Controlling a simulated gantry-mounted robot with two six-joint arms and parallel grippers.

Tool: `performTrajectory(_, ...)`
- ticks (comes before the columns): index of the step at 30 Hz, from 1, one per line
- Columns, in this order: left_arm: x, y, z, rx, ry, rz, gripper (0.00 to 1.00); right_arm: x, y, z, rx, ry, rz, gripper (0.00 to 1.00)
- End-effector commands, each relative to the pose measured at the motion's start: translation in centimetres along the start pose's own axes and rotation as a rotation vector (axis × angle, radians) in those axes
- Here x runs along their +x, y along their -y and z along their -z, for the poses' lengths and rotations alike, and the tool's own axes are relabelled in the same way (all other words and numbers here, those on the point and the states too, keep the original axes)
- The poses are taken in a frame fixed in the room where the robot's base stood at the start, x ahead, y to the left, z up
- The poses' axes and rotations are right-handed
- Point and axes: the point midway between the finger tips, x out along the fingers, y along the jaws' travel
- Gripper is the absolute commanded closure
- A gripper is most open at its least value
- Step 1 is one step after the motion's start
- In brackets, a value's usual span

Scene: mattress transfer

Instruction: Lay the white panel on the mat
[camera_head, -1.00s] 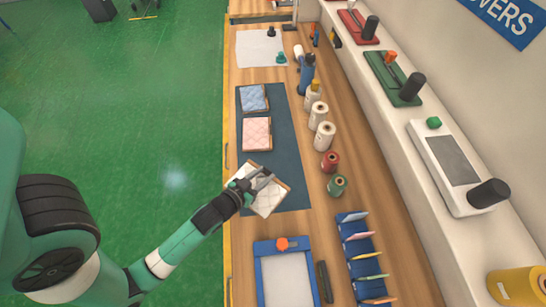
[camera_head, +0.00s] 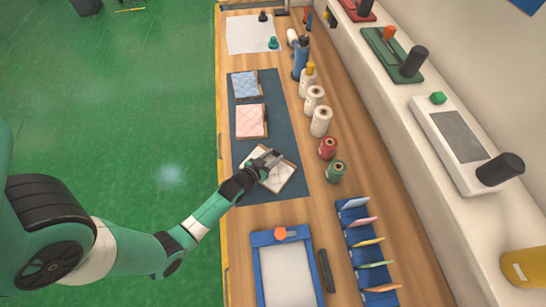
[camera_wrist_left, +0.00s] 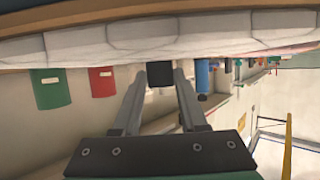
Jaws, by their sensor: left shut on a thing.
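The white panel (camera_head: 273,176), a quilted pad with a brown edge, is at the near end of the dark blue mat (camera_head: 284,130). It is turned at an angle to the mat. In the left wrist view, the white quilted panel (camera_wrist_left: 150,38) spans the top, by the fingers of my left gripper (camera_wrist_left: 158,85). I cannot tell whether the panel touches the mat. A pink panel (camera_head: 251,120) and a blue panel (camera_head: 246,84) lie farther along the mat. My right gripper is not in view.
Green (camera_head: 336,172) and red (camera_head: 328,147) spools and several white ones stand right of the mat. A blue-framed tray (camera_head: 264,239) and a blue rack (camera_head: 362,245) are nearer. A white shelf (camera_head: 395,105) runs along the right.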

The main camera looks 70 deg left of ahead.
Motion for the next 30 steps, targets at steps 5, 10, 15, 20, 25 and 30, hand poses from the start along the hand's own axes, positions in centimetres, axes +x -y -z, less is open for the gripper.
performTrajectory(5, 0.1, 0.0, -0.1, 0.0, -0.002, 0.0, 1.0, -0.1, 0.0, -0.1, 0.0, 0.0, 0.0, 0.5)
performTrajectory(10, 0.1, 0.0, -0.2, 0.0, 0.0, 0.0, 0.38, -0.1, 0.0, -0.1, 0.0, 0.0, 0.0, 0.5)
performTrajectory(15, 0.1, 0.0, -0.2, 0.0, 0.0, 0.0, 0.28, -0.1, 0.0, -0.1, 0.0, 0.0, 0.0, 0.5)
performTrajectory(20, 0.0, 0.0, -0.1, 0.0, 0.0, 0.0, 0.28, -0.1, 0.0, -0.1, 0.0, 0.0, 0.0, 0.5)
performTrajectory(25, -1.4, 0.0, 0.2, 0.0, 0.001, 0.0, 0.28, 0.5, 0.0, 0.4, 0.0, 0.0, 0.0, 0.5)
performTrajectory(30, -5.3, 0.0, 0.3, -0.001, 0.003, -0.001, 0.28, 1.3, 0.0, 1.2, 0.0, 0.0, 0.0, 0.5)
